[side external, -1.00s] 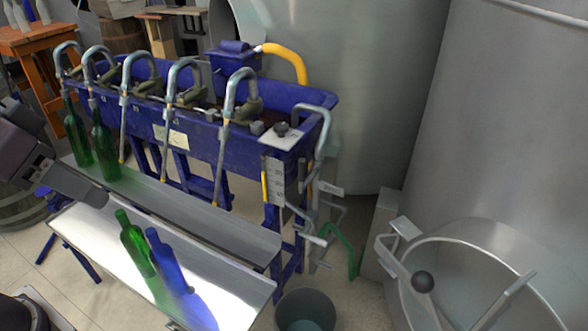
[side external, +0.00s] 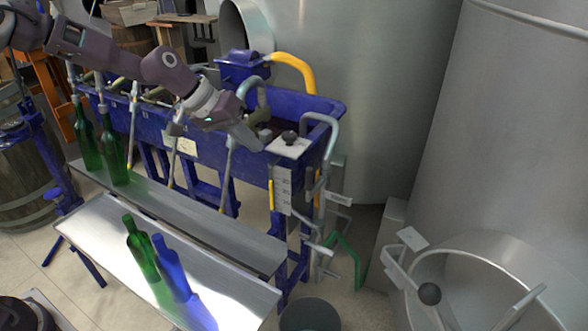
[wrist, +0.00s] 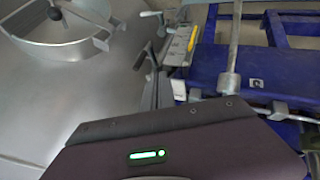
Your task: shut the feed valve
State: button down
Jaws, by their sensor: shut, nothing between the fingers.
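A black knob (side external: 290,138) stands on a pale plate (side external: 278,148) at the right end of the blue filler trough (side external: 320,108). It may be the feed valve; no readable label confirms this. My gripper (side external: 257,144) is shut and empty, just left of the plate. Whether it touches the plate or knob cannot be told. In the wrist view my dark gripper housing (wrist: 170,145) fills the bottom, and the knob cannot be made out.
Two green bottles (side external: 113,155) stand on the upper shelf (side external: 190,205). A green bottle (side external: 142,248) and a blue one (side external: 170,267) are on the lower tray (side external: 100,235). A bucket (side external: 310,315) stands on the floor. A tank hatch with a black ball handle (side external: 429,293) is at right.

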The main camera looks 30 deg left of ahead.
jog(key=w+d+f, duration=0.5)
jog(key=d+f, duration=0.3)
jog(key=shift+w, duration=0.15)
dwell(0.5)
